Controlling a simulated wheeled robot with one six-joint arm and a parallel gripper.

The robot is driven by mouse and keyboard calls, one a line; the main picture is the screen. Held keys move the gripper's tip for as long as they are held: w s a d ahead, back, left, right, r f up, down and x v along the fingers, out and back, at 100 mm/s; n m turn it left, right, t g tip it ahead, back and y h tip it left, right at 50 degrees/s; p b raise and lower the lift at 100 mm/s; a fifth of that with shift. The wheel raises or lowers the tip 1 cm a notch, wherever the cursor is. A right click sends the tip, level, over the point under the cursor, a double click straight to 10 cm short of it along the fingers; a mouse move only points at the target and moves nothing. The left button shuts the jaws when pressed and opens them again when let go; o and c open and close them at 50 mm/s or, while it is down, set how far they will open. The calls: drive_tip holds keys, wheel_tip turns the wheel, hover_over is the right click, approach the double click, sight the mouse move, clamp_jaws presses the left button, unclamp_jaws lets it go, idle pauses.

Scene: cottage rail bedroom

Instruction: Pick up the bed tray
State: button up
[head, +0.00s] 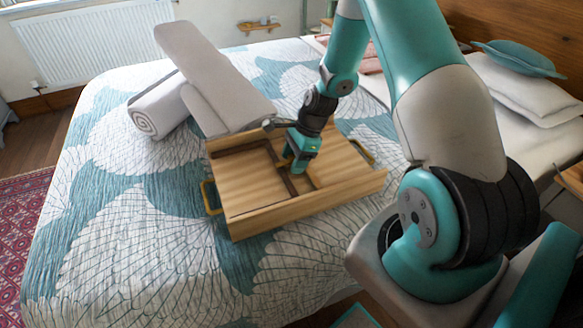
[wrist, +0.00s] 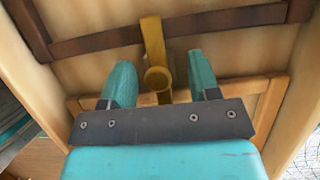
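The bed tray (head: 250,187) is a pale wooden tray with dark brown bars across its face, lying on the bed. It has a brass handle on its left side (head: 210,197) and another on its right side (head: 362,152). My gripper (head: 299,163) is above the middle of the tray, pointing down. In the wrist view the teal fingers of my gripper (wrist: 162,78) are apart. A brass bar with a round end (wrist: 156,50) shows between them, with gaps on both sides. The wood of the tray (wrist: 225,55) fills most of that view. Whether the fingers touch the tray is unclear.
A rolled grey blanket (head: 158,108) and grey cushions (head: 208,70) lie just behind the tray. The bed (head: 120,220) has a patterned teal and white cover, clear to the tray's left and front. White pillows (head: 525,92) are at the right.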

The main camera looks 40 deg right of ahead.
clamp_jaws()
drive_tip(key=shift+r, duration=0.1)
